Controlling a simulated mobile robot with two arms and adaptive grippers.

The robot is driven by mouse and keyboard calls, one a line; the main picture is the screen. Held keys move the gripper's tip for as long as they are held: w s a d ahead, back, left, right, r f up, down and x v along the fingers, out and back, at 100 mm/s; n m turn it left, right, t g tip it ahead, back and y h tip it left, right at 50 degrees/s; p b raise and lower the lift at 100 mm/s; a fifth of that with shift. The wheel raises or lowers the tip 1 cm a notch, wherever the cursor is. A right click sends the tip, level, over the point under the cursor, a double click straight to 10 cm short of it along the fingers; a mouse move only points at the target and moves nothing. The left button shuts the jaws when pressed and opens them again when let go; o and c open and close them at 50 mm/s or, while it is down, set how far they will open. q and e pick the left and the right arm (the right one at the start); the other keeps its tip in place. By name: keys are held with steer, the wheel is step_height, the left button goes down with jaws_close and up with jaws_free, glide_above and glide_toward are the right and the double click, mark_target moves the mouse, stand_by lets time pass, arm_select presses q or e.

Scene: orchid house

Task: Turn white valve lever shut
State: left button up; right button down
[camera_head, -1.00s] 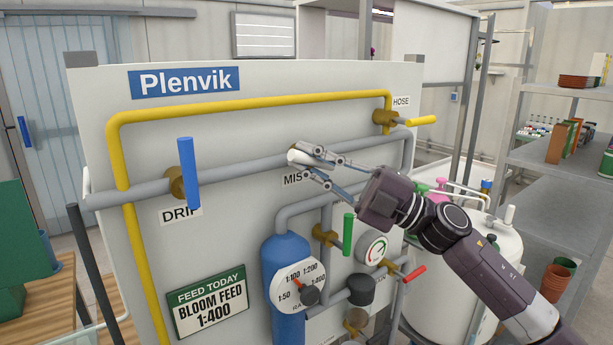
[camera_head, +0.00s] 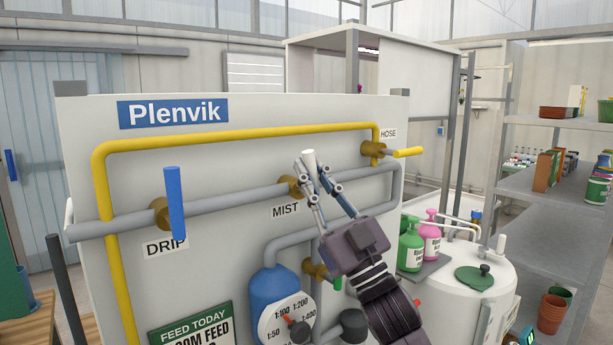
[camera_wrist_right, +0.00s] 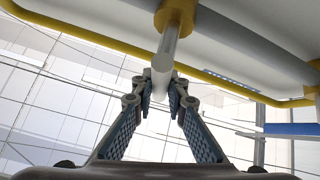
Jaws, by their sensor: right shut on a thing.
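The white valve lever (camera_head: 309,157) is at the brass MIST valve (camera_head: 294,186) on the grey pipe. Its white end sticks up above my fingertips, roughly upright across the pipe. My right gripper (camera_head: 311,181) reaches it from below and is shut on it. In the right wrist view the white lever (camera_wrist_right: 163,62) runs from the brass fitting (camera_wrist_right: 175,14) down between the fingertips (camera_wrist_right: 160,88). The fingers hide the lever's lower part in the head view. My left gripper is not in view.
The blue DRIP lever (camera_head: 175,203) hangs to the left. The yellow HOSE lever (camera_head: 408,152) points right. A green lever (camera_head: 337,284) sits behind my right wrist. Green and pink bottles (camera_head: 411,246) and a white tank (camera_head: 470,300) stand to the right.

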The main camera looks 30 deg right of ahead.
steer(key=shift+w+d+m+h, duration=0.1)
steer(key=shift+d+m+h, duration=0.05)
steer(key=shift+m+h, duration=0.95)
steer(key=shift+s+d+m+h, duration=0.1)
steer(key=shift+d+m+h, duration=0.1)
steer(key=shift+m+h, duration=0.9)
steer(key=shift+w+d+m+h, duration=0.1)
steer(key=shift+d+m+h, duration=0.05)
steer(key=shift+m+h, duration=0.95)
steer(key=shift+m, duration=0.3)
steer(key=c, duration=1.9)
jaws_free()
steer(key=shift+d, duration=0.1)
steer(key=v, duration=1.2)
